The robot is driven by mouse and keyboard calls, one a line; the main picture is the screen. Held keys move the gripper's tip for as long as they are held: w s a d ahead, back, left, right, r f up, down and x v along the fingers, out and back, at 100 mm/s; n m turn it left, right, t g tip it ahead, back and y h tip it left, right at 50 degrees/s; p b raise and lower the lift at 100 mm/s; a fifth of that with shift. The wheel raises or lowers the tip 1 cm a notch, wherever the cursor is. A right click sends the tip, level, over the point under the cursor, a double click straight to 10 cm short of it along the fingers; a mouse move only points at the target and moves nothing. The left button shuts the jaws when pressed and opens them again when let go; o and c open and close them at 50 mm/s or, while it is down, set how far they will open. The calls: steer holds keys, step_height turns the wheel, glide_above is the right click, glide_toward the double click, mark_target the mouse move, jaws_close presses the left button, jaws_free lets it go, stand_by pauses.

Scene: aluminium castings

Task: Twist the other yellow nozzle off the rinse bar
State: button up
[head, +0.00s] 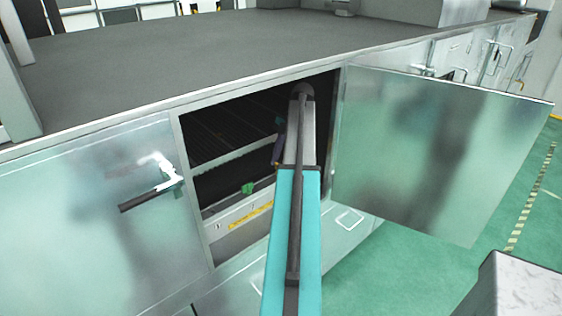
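My arm reaches away from me into an open, dark compartment in the side of a long metal machine. Its far end is at the top of the opening, and my gripper cannot be made out there. No yellow nozzle can be picked out. The rinse bar cannot be told for certain among the dark bars inside. A small green piece (248,188) shows in the lower part of the opening, left of my arm. A yellow strip (250,215) runs along the pale ledge (225,221) below it. My arm hides the right part of the opening.
A metal door (430,150) stands swung open to the right of the opening. A shut door (95,220) with a dark-gripped handle (152,190) is on the left. A grey block (515,290) stands at lower right. Green floor (400,270) is clear below the open door.

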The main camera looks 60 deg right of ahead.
steer(key=shift+r+p, duration=0.6)
steer(key=shift+r, duration=0.1)
stand_by(0.5)
steer(key=shift+r+p, duration=2.2)
steer(key=shift+a+f, duration=0.1)
steer(key=shift+a, duration=0.05)
